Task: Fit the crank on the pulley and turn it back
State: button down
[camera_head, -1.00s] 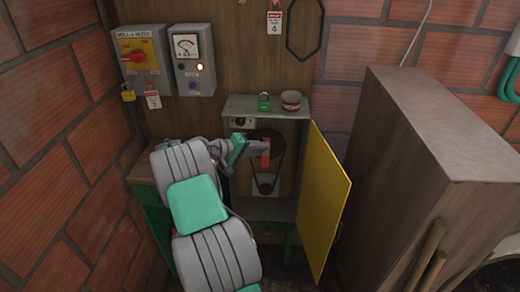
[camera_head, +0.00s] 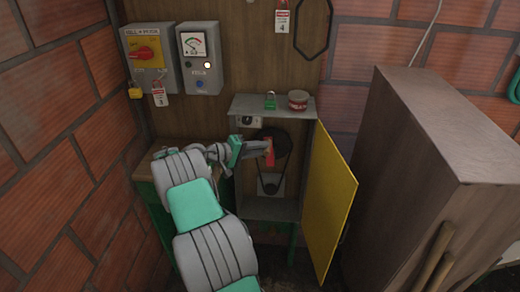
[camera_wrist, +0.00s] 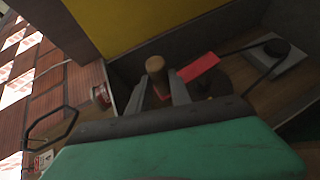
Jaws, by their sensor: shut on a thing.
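The crank has a red arm (camera_head: 269,152) and a wooden handle (camera_wrist: 155,66). In the wrist view, my gripper (camera_wrist: 158,88) is shut on the handle, with a finger on each side of it. In the head view, my gripper (camera_head: 258,148) reaches into the open cabinet from the left. The red arm (camera_wrist: 199,67) stands in front of the dark pulley (camera_head: 281,142), which carries a black belt down to a smaller lower pulley (camera_head: 271,186). The gripper hides part of the joint between crank and pulley, and I cannot tell how fully it is seated.
The yellow cabinet door (camera_head: 330,200) stands open at the right. A switch box (camera_head: 150,55) and a meter box (camera_head: 200,55) hang at the left. A large brown box (camera_head: 430,150) stands at the right.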

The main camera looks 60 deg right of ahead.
aim_at(266, 152)
jog(key=shift+s+d+r+m+t+y+p, duration=0.2)
jog(key=shift+s+d+m+t+y+p, duration=0.15)
jog(key=shift+s, duration=0.25)
jog(key=shift+s+d+r+m+t+y+p, duration=0.15)
jog(key=shift+s+d+t+y+p, duration=0.15)
jog(key=shift+s+t, duration=0.2)
jog(key=shift+a, duration=0.1)
jog(key=shift+s+a, duration=0.3)
jog(key=shift+a, duration=0.2)
jog(key=shift+s+a, duration=0.3)
jog(key=shift+a, duration=0.3)
dwell(0.4)
